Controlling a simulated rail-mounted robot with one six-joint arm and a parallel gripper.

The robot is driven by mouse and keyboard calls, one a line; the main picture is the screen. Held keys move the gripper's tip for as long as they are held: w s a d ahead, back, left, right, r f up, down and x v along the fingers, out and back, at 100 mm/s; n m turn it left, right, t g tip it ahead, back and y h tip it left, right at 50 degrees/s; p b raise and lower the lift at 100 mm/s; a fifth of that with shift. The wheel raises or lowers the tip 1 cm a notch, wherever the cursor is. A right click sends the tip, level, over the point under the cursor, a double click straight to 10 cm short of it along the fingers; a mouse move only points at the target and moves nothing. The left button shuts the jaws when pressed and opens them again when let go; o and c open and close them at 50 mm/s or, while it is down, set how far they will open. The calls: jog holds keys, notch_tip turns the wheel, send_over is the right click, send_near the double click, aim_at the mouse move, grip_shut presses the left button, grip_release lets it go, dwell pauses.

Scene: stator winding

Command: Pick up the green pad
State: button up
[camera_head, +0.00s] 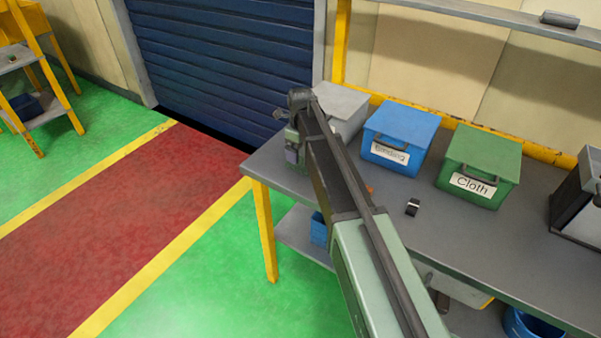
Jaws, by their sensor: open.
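I cannot make out a green pad in this view; it may be hidden behind my arm or too small to tell. My arm reaches up from the bottom middle across the grey workbench (450,240). My gripper (291,155) is at the far end of the arm, over the left end of the bench, beside a grey bin (343,105). It is open, but its fingers are small and partly hidden, and I see nothing held in it.
A dark box (580,195) stands at right. A blue shutter (225,60) is behind.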

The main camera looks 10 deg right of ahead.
aim_at(301, 160)
notch_tip(301, 160, down, 6)
jog(key=b, duration=0.5)
jog(key=shift+a+r, duration=0.1)
jog(key=shift+r, duration=0.15)
jog(key=shift+s+r, duration=0.1)
jog(key=shift+r, duration=0.1)
jog(key=shift+c, duration=0.3)
jog(key=c, duration=1)
jog(key=shift+r, duration=0.1)
notch_tip(301, 160, up, 20)
jog(key=p, duration=2)
